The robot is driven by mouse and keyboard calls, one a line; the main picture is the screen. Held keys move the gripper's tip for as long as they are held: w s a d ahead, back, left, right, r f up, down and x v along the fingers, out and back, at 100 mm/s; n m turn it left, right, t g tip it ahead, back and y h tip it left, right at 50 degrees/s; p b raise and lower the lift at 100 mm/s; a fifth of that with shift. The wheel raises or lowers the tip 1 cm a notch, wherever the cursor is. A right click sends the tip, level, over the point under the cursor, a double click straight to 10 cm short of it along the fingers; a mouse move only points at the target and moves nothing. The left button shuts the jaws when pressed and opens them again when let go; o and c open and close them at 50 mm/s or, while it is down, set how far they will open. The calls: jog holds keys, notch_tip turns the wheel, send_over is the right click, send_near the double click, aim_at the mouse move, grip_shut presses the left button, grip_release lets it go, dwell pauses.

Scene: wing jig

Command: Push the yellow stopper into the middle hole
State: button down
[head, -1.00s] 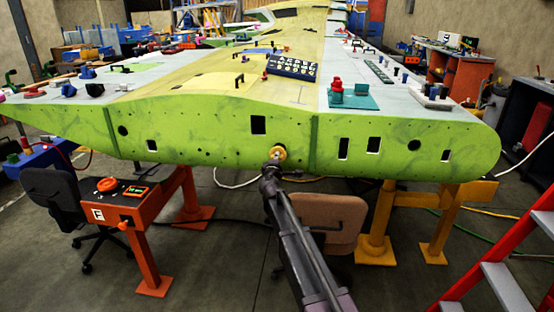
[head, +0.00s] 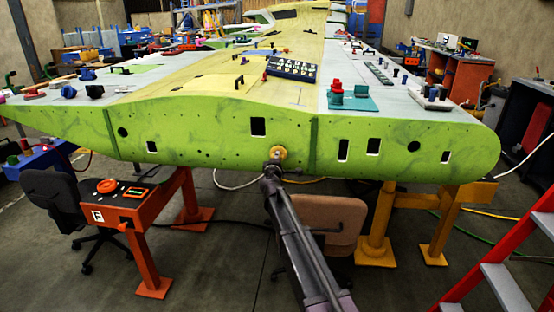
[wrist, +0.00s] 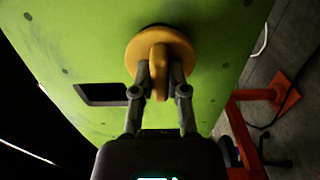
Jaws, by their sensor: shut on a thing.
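The yellow stopper (wrist: 172,48) is a round disc with a raised grip bar. In the wrist view my gripper (wrist: 159,80) is shut on that bar, one finger on each side. The disc lies against or very close to the green wing end face (wrist: 225,35) and covers whatever is behind it, so I cannot tell how deep it sits. In the head view the stopper (head: 278,152) shows at the middle of the green face (head: 215,135), low and right of a square opening. My gripper (head: 274,163) meets it from the front and below.
The square opening (head: 258,126) is just up and left of the stopper. More openings sit on the face to both sides. A chair (head: 330,225) stands under the wing near my arm. An orange stand (head: 150,250) is at left, a red ladder (head: 490,255) at right.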

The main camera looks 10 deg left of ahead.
jog(key=shift+w+d, duration=0.1)
jog(key=shift+w, duration=1.35)
jog(key=c, duration=0.6)
grip_release()
jog(key=shift+s, duration=0.1)
jog(key=shift+s+a, duration=0.15)
jog(key=shift+s, duration=2.85)
jog(key=shift+s+a, duration=0.1)
jog(key=shift+s, duration=2.85)
jog(key=shift+d, duration=0.1)
